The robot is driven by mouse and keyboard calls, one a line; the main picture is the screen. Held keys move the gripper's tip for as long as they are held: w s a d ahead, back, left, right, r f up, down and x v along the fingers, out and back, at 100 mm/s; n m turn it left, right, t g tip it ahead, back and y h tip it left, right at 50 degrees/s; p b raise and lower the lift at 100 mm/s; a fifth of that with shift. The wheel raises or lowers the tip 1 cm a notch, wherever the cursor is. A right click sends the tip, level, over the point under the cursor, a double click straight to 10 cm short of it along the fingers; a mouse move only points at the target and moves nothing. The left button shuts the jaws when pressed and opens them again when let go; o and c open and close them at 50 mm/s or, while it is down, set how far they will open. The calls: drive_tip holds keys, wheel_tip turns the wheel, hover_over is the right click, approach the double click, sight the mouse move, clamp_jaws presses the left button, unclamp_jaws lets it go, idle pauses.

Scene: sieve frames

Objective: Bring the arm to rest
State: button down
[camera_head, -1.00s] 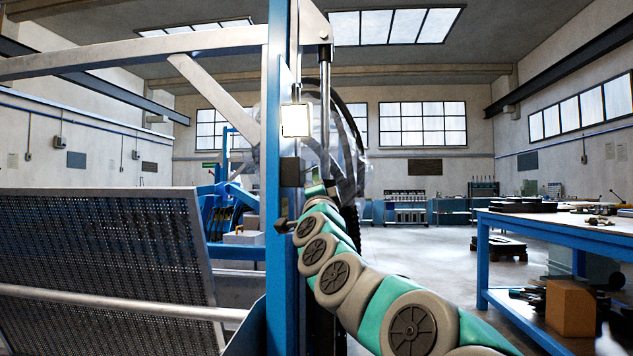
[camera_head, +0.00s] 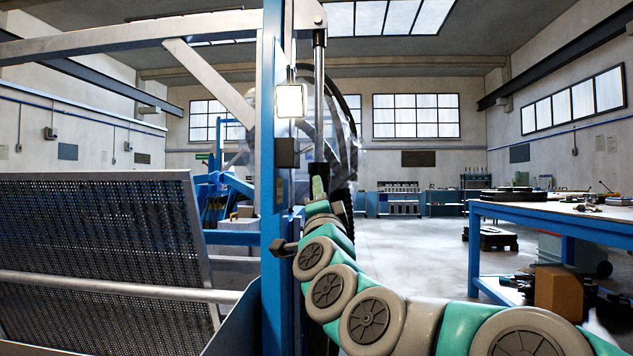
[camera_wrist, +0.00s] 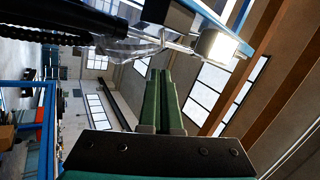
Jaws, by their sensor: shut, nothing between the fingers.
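My arm, in teal and grey segments, reaches from the lower right of the head view toward the blue post (camera_head: 273,170) of a machine frame. My gripper (camera_head: 318,186) is at its far end, pointing up beside the post. In the wrist view my gripper (camera_wrist: 161,76) shows two green fingers lying together, shut with nothing between them. A lit square lamp (camera_head: 290,101) sits on the post above the gripper; the lamp also shows in the wrist view (camera_wrist: 217,46). I cannot tell the exact gap between gripper and post.
A perforated sieve panel (camera_head: 100,240) fills the lower left. A dark wheel with clear covering (camera_head: 345,130) stands behind the gripper. A blue workbench (camera_head: 560,217) with a cardboard box (camera_head: 558,292) below is at right. Open floor (camera_head: 420,255) lies between.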

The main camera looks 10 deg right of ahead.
drive_tip(key=shift+s+f, duration=0.1)
drive_tip(key=shift+s, duration=0.3)
drive_tip(key=s+a+f+n+g+y+p, duration=0.25)
drive_tip(key=a+f+n+g+y, duration=0.45)
drive_tip(key=a+f+n, duration=0.5)
drive_tip(key=s+f+n+g+y, duration=0.1)
drive_tip(key=s+f+g, duration=0.25)
drive_tip(key=f, duration=0.45)
drive_tip(key=s+f+n+g, duration=0.15)
drive_tip(key=s+f, duration=0.25)
drive_tip(key=f, duration=0.4)
drive_tip(key=s+d+f+g+h, duration=0.1)
drive_tip(key=s+d+f+g, duration=0.15)
drive_tip(key=s+f, duration=0.25)
drive_tip(key=s+d+f+n+g+h+p, duration=0.1)
drive_tip(key=s+f+g, duration=0.2)
drive_tip(key=s+f, duration=0.25)
drive_tip(key=s+d+f+g+h, duration=0.1)
drive_tip(key=s+d+f+g, duration=0.1)
drive_tip(key=s+f, duration=0.3)
drive_tip(key=s+d+f+g+h, duration=0.1)
drive_tip(key=s+d+f+g, duration=0.1)
drive_tip(key=s, duration=0.7)
drive_tip(key=s+d+f+g+h+p, duration=0.1)
drive_tip(key=s+d+g, duration=0.3)
drive_tip(key=s, duration=0.5)
drive_tip(key=shift+d+f, duration=0.25)
drive_tip(key=shift+f, duration=0.2)
